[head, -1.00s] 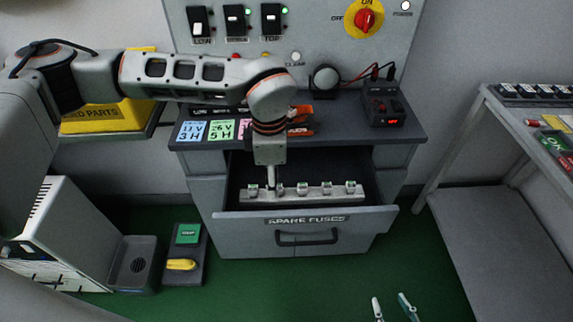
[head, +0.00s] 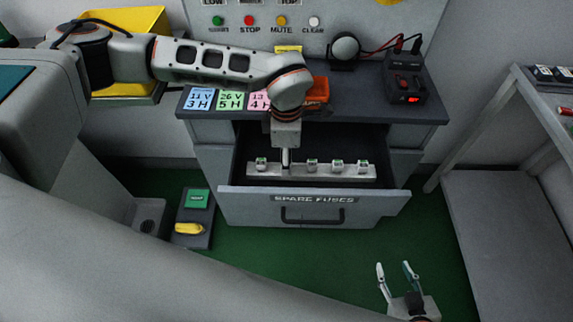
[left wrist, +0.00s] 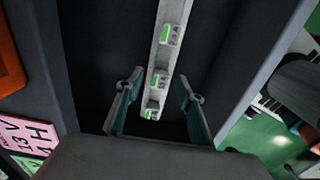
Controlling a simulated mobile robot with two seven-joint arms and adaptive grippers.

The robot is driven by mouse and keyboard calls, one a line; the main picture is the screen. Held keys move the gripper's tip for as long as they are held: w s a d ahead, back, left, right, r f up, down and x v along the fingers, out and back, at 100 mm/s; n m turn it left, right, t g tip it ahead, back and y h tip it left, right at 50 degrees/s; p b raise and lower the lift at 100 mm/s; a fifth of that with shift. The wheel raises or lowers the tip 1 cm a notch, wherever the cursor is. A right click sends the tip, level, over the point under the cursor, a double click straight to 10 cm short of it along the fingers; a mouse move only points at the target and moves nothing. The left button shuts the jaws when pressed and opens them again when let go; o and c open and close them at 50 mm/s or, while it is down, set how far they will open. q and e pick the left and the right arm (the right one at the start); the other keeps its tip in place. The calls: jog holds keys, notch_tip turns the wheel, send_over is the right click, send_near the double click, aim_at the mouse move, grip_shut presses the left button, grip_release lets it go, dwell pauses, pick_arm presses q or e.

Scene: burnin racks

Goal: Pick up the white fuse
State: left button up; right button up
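Several small white fuses with green marks stand in a row on a pale strip (head: 325,174) inside the open spare-fuses drawer (head: 322,206). In the head view one fuse (head: 261,163) is left of my left gripper (head: 285,162) and others, such as this fuse (head: 312,165), are to its right. My left gripper points down at the strip and hides part of it. In the left wrist view its fingers (left wrist: 159,80) are apart, with fuses (left wrist: 158,81) showing between and beyond them; none looks gripped. My right gripper (head: 396,268) is open and empty, low at the right.
The drawer front, with its handle (head: 313,214), stands out below the strip. The bench top holds coloured cards (head: 230,100), an orange object (head: 318,90) and a black device with a red display (head: 406,90). A grey side table (head: 480,215) stands at right.

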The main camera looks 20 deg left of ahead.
pick_arm(q)
jog(key=shift+f, duration=0.1)
jog(key=c, duration=1)
notch_tip(320, 180, up, 20)
jog(key=shift+w, duration=0.1)
dwell(0.4)
